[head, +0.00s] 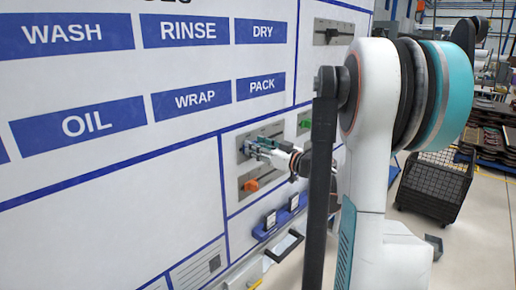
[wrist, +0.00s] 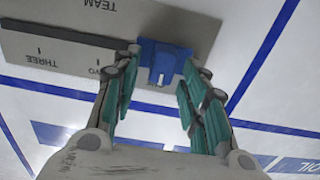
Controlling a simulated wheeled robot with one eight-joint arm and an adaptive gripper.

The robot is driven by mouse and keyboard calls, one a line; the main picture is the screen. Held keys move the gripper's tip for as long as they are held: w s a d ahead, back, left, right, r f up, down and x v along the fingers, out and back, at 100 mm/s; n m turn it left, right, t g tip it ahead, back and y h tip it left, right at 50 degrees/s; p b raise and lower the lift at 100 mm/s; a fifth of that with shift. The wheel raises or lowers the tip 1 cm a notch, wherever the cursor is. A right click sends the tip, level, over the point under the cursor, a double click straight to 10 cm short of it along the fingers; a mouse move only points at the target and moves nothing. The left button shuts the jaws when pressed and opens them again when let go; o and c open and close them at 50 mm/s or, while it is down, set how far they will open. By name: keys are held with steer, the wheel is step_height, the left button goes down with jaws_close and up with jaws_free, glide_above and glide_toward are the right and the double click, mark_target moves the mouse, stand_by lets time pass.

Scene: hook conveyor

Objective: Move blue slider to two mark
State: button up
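The blue slider (wrist: 163,62) sits on a grey plate (wrist: 65,50) in the wrist view, where the lettering is upside down. The plate reads TEAM, with a THREE mark at the left. The two mark (wrist: 106,73) is partly covered by my left finger. The slider stands to the right of that mark in this view. My gripper (wrist: 162,70) is open, with one finger on each side of the slider. I cannot tell whether the fingers touch it. In the head view my gripper (head: 262,149) is at the grey plate on the wall and largely hides the slider.
An orange knob (head: 251,185) is below the plate and a green one (head: 305,121) is to its upper right. Below are a blue holder (head: 280,216) and a dark handle (head: 284,246). A black mesh crate (head: 437,185) stands on the floor.

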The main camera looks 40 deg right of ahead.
jaws_close()
steer(key=d, duration=0.7)
steer(key=shift+w+d+b, duration=0.25)
steer(key=shift+w+b, duration=0.1)
steer(key=shift+b, duration=0.1)
jaws_free()
steer(key=s, duration=1.2)
steer(key=shift+d, duration=0.45)
